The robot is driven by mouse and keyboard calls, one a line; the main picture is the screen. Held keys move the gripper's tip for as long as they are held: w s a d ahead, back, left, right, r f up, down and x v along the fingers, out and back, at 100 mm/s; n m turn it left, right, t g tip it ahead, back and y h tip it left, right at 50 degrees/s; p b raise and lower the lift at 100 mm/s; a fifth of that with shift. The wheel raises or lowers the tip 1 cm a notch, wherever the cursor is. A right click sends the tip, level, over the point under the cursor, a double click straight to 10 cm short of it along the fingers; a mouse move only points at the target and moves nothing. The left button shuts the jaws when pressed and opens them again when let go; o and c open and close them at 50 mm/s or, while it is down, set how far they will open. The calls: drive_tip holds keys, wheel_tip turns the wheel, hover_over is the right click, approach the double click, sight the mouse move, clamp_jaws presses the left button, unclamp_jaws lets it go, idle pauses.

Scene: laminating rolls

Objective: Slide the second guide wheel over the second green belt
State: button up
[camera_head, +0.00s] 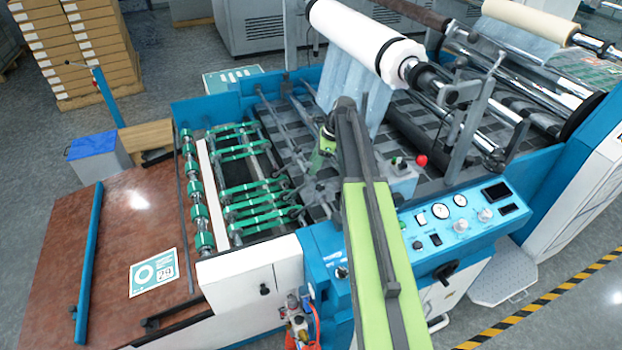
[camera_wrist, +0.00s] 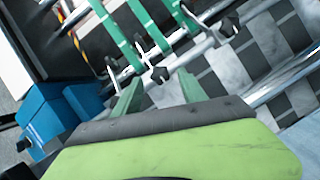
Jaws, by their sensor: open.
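Several green belts (camera_head: 255,190) run across rollers in the left part of the blue machine. In the wrist view, three green belts show close up, including a middle belt (camera_wrist: 148,22). A small metal fitting with a black knob (camera_wrist: 160,74), possibly a guide wheel, sits on a shiny rod below the belts. A second black-knobbed fitting (camera_wrist: 228,27) is farther right on the rod. My gripper (camera_wrist: 158,90) is open, its green fingers on either side of the first fitting; contact cannot be told. In the head view my gripper (camera_head: 322,160) is partly hidden and small.
A large white roll (camera_head: 365,40) hangs above the checkered bed. A control panel (camera_head: 460,220) with a red knob (camera_head: 421,160) lies right of my arm. A white side cover (camera_head: 250,275) and brown table (camera_head: 110,240) are at left.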

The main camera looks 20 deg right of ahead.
drive_tip(key=shift+b+x, duration=0.35)
drive_tip(key=shift+x, duration=0.65)
drive_tip(key=shift+r, duration=0.1)
drive_tip(key=shift+c, duration=0.4)
clamp_jaws()
